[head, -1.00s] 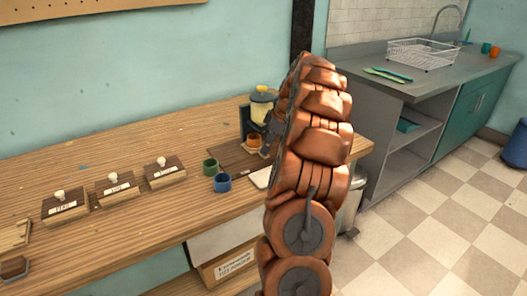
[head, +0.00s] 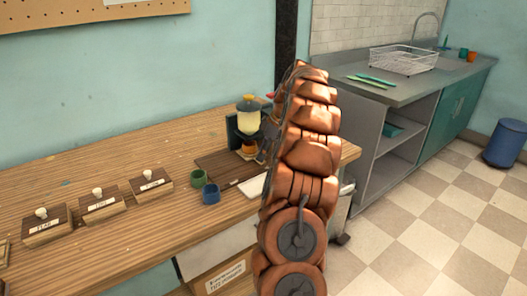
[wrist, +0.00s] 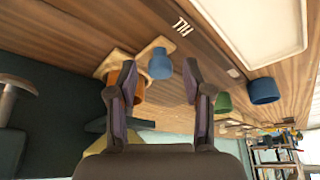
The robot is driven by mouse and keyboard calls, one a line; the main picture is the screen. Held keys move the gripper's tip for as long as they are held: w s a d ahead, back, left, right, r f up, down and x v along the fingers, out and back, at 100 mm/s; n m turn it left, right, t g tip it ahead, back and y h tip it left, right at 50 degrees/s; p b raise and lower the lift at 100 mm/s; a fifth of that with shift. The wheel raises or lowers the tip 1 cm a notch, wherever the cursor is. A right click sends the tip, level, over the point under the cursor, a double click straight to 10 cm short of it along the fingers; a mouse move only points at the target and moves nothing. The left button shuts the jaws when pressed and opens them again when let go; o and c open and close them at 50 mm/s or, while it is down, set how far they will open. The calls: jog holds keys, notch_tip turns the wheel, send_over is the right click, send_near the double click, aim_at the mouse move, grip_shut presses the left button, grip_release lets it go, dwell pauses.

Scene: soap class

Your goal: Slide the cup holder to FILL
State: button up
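The wooden cup holder (wrist: 112,64) lies on a dark wooden board in the wrist view. An orange cup (wrist: 140,91) sits on it, partly hidden by the left finger; the cup also shows beside my arm in the head view (head: 248,148). A blue knob (wrist: 160,63) stands at the holder's end. My gripper (wrist: 160,75) is open, with the knob showing between its fingertips; contact cannot be told. A marking that seems to read FILL (wrist: 182,25) appears upside down on the board, beyond the knob. In the head view my arm hides most of the gripper.
A dispenser with a yellowish container (head: 248,118) stands behind the holder. Several labelled stamp-like blocks (head: 101,206) are farther left. A white tray (head: 253,187) lies near the table edge.

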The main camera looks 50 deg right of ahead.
jog(key=v, duration=1.1)
jog(key=shift+s+r, duration=0.2)
jog(key=shift+r, duration=0.1)
jog(key=shift+d+r, duration=0.1)
dwell(1.2)
